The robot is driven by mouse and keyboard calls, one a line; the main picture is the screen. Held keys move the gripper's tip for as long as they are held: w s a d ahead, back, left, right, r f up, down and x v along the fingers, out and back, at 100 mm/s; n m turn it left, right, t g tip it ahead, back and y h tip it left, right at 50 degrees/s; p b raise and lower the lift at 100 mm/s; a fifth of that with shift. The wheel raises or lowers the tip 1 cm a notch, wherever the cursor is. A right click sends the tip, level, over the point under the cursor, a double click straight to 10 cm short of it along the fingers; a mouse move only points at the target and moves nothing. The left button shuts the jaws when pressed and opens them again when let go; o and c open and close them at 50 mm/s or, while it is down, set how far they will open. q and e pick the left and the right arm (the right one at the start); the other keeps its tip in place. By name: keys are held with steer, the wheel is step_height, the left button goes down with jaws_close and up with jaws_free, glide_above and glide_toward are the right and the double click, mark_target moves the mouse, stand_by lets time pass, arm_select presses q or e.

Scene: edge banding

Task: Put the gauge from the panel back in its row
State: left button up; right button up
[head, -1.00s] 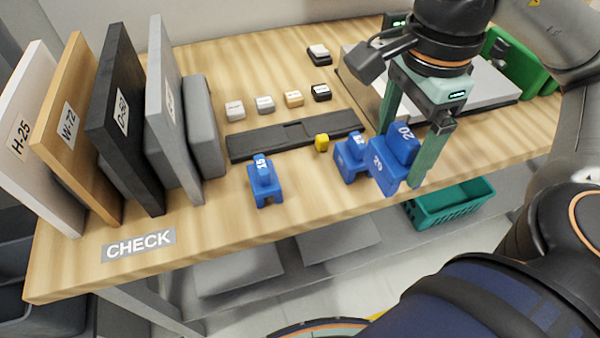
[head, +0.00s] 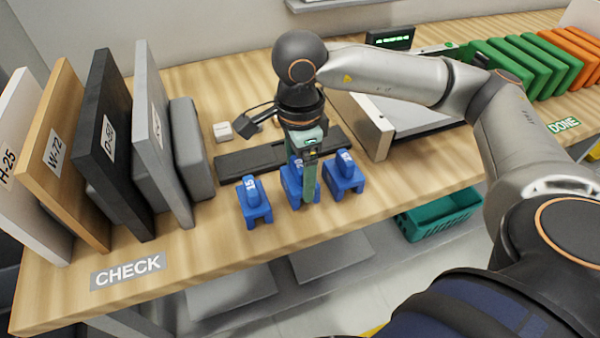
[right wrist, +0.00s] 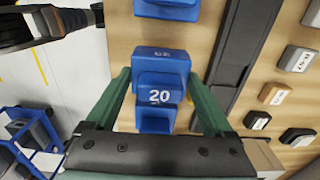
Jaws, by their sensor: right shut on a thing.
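My right gripper (head: 305,190) points down and is shut on the blue gauge marked 20 (right wrist: 160,97). In the head view this gauge (head: 291,183) is partly hidden by a green finger. It is between a blue gauge marked 15 (head: 253,205) on the left and another blue gauge (head: 343,177) on the right. I cannot tell whether its feet touch the table. In the right wrist view the fingers stand on both sides of the held gauge, and one neighbouring blue gauge (right wrist: 167,9) shows at the top edge.
A dark strip (head: 245,164) lies behind the gauges. Upright boards (head: 120,140) stand at left, near the CHECK label (head: 128,271). A pale panel (head: 420,112) lies at right. Green boards (head: 500,72) stand beyond it. A teal basket (head: 440,214) is below the table edge.

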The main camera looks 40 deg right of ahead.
steer(key=shift+f, duration=0.75)
steer(key=shift+f, duration=0.25)
steer(key=o, duration=1.2)
steer(key=shift+r, duration=0.1)
steer(key=shift+r, duration=0.3)
step_height(320, 180, up, 12)
steer(key=shift+f, duration=0.1)
